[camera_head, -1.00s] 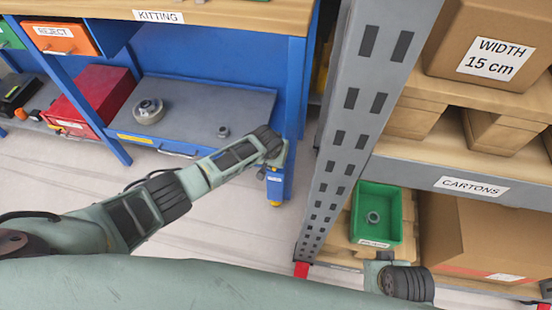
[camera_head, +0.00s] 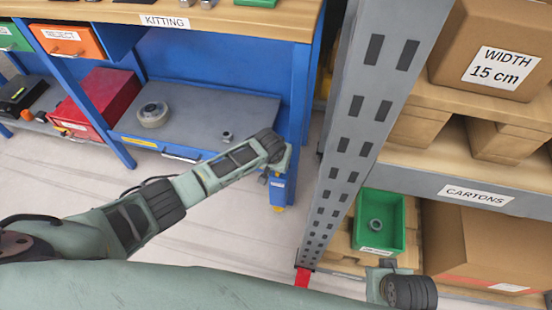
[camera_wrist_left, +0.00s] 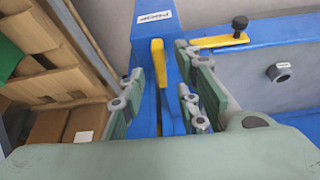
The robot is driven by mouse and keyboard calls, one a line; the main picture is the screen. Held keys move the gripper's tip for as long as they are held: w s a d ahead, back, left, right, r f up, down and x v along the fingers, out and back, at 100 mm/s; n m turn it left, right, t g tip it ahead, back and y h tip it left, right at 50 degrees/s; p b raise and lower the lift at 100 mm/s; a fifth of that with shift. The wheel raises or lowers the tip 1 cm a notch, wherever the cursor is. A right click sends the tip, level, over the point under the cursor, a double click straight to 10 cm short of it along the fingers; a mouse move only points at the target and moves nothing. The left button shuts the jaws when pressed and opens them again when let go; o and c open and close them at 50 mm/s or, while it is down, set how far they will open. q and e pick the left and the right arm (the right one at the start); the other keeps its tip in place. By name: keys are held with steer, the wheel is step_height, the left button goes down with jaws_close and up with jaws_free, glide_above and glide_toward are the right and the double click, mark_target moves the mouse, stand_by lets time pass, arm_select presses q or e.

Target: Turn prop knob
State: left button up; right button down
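In the left wrist view a yellow lever-like part (camera_wrist_left: 158,62) stands on a blue post with a white label (camera_wrist_left: 155,17). A black round knob (camera_wrist_left: 240,23) sits on a yellow bracket to the right, on the blue frame. I cannot tell for certain which is the prop knob. My left gripper (camera_wrist_left: 162,72) is open, its green fingers on either side of the yellow part. Whether they touch it is unclear. In the head view my left wrist reaches the labelled blue post (camera_head: 278,188) at the bench's front right leg; the fingers are mostly hidden.
The blue kitting bench (camera_head: 299,95) has a grey lower shelf (camera_head: 190,112) with metal rings. A grey rack upright (camera_head: 355,125) stands close to the right. A green bin (camera_head: 365,240) and cartons (camera_head: 470,240) sit on the rack. My right wrist is near the bottom right.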

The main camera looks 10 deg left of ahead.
arm_select(q)
steer(key=v, duration=1)
steer(key=shift+f, duration=0.1)
